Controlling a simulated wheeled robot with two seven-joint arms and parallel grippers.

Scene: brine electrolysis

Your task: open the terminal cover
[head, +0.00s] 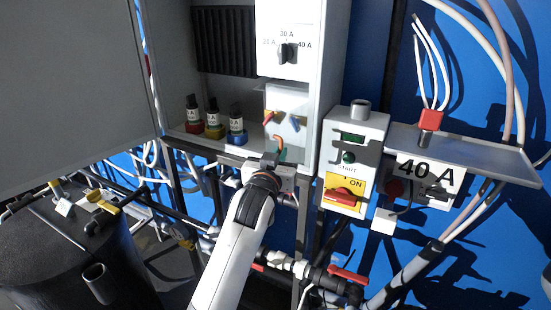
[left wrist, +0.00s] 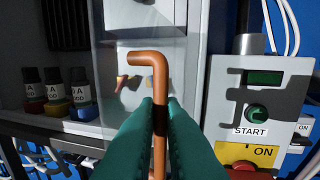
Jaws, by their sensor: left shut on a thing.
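The terminal cover (head: 287,99) looks like a clear panel on the lower right of the open grey cabinet. It also shows in the left wrist view (left wrist: 111,72). Orange and blue wire ends show behind it. My left gripper (head: 272,158) is just below and in front of the cover. In the left wrist view its teal fingers (left wrist: 160,108) are shut on a copper-coloured bent rod (left wrist: 158,80). The rod stands upright, and its top bends to the left in front of the cover. I cannot tell whether the rod touches the cover. My right gripper is not in view.
Several small bottles (head: 213,121) stand on the cabinet shelf to the left. A rotary selector (head: 287,53) is above the cover. A START box (head: 350,145) with a red-yellow switch is close on the right. The open cabinet door (head: 75,85) fills the left.

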